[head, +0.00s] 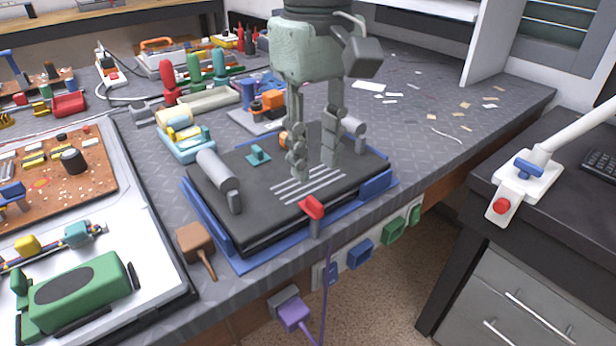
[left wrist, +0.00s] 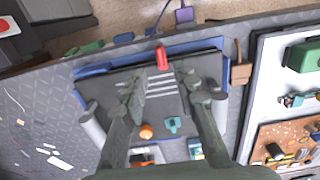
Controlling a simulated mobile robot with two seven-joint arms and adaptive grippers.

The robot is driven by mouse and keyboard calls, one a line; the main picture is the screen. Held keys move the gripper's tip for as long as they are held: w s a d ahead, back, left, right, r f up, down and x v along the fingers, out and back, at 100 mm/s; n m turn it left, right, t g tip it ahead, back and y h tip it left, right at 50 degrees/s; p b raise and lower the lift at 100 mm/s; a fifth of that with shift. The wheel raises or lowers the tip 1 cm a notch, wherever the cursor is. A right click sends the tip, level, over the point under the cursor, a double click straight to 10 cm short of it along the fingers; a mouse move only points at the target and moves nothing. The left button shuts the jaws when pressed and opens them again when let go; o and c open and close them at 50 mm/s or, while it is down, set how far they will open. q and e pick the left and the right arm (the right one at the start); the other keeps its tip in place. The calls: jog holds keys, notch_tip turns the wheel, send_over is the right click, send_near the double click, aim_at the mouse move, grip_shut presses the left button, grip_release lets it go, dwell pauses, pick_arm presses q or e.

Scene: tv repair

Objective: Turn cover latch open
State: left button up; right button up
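A dark flat device with a black cover (head: 255,205) lies on a blue mat (head: 375,188) on the workbench. A red latch (head: 312,207) sits at the middle of its front edge, beside a slotted vent; it also shows in the left wrist view (left wrist: 162,60). My left gripper (head: 314,168) points down over the cover, behind the red latch. Its two fingers are apart with nothing between them; the left wrist view shows them on either side of the vent (left wrist: 163,84). A small teal piece (head: 258,156) stands on the cover. My right gripper is not in view.
A brown block (head: 196,240) lies at the front left. A white tray (head: 150,290) with a circuit board is to the left.

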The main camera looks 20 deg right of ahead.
aim_at(315, 201)
pick_arm(q)
notch_tip(315, 201, down, 7)
jog(key=shift+s+r, duration=0.1)
jog(key=shift+s, duration=0.05)
grip_shut()
dwell(0.4)
